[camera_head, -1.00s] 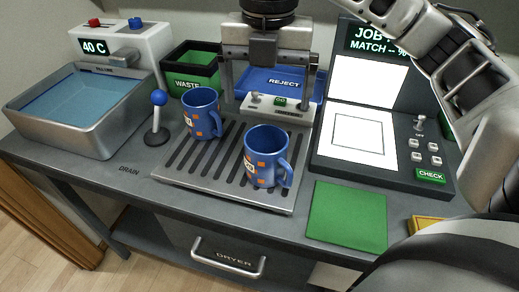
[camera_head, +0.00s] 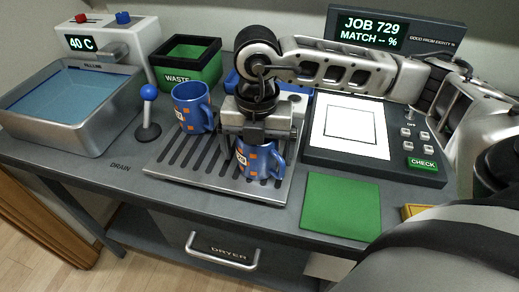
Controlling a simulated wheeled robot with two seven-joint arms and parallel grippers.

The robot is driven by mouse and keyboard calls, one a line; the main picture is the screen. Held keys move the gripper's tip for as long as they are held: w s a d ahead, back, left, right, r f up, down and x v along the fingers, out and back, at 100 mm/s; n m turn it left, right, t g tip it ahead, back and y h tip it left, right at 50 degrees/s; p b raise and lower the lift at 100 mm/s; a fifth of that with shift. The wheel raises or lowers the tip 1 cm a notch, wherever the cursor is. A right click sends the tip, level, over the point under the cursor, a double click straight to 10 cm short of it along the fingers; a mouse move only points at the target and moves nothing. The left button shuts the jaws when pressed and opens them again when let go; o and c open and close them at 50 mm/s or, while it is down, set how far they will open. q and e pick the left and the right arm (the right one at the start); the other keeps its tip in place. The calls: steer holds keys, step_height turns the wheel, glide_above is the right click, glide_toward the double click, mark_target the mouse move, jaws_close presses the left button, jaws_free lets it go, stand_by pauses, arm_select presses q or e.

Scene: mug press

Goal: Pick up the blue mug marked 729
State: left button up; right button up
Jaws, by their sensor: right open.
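Two blue mugs with orange squares stand on the slatted drain tray (camera_head: 177,168). The front mug (camera_head: 262,163) is partly hidden by my right gripper (camera_head: 257,152), which is over it, open, with its fingers at the mug's two sides. I cannot tell whether they touch it. The front mug has a small white label too small to read and its handle points right. The back mug (camera_head: 188,108) stands to the left, upright, handle to the right, with a small white label. My left gripper is not in view.
A sink (camera_head: 118,117) of water is at the left, with a blue-knobbed lever (camera_head: 148,120) beside it. A waste bin (camera_head: 208,68) stands behind. A console with a screen reading JOB 729 (camera_head: 370,30) is at the right. A green mat (camera_head: 341,207) lies in front.

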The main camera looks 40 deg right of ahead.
steer(key=shift+f, duration=0.25)
steer(key=c, duration=1.3)
steer(key=shift+r, duration=0.15)
